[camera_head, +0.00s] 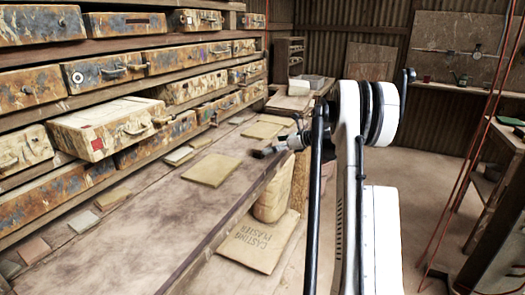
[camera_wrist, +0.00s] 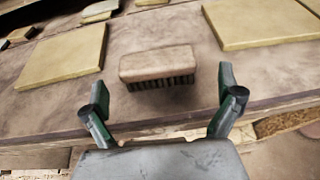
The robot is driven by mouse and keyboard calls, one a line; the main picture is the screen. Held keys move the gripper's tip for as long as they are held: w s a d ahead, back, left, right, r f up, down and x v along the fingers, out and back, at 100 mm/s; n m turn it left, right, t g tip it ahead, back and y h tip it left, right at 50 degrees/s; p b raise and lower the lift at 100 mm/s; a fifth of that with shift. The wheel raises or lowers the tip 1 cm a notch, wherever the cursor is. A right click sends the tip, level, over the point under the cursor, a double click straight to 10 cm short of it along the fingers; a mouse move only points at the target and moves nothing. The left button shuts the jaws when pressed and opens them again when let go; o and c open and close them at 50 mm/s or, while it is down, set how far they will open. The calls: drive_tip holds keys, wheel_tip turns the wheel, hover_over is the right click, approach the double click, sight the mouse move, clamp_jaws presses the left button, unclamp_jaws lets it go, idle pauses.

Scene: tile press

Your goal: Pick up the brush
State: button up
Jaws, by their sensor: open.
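The brush (camera_wrist: 158,63) lies on the wooden bench in the wrist view, a pale pinkish-brown block with dark bristles along its near side. My gripper (camera_wrist: 164,98) is open, its two green-and-grey fingers spread wider than the brush. The brush sits beyond the fingertips, roughly centred between them, with nothing held. In the head view my gripper (camera_head: 275,147) is at the bench's right edge, small and partly hidden by my arm. I cannot make out the brush clearly there.
Yellowish tiles flank the brush, one at left (camera_wrist: 65,55) and one at right (camera_wrist: 262,22). The wooden bench (camera_head: 130,225) runs below a rack of worn drawers (camera_head: 110,128), one pulled out. Bench surface around the brush is clear.

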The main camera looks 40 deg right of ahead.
sight(267, 145)
drive_tip(key=x, duration=0.5)
drive_tip(key=shift+a+r+b, duration=0.1)
drive_tip(key=shift+a+b, duration=0.15)
drive_tip(key=shift+b, duration=0.05)
drive_tip(key=c, duration=0.9)
drive_tip(key=shift+r, duration=0.1)
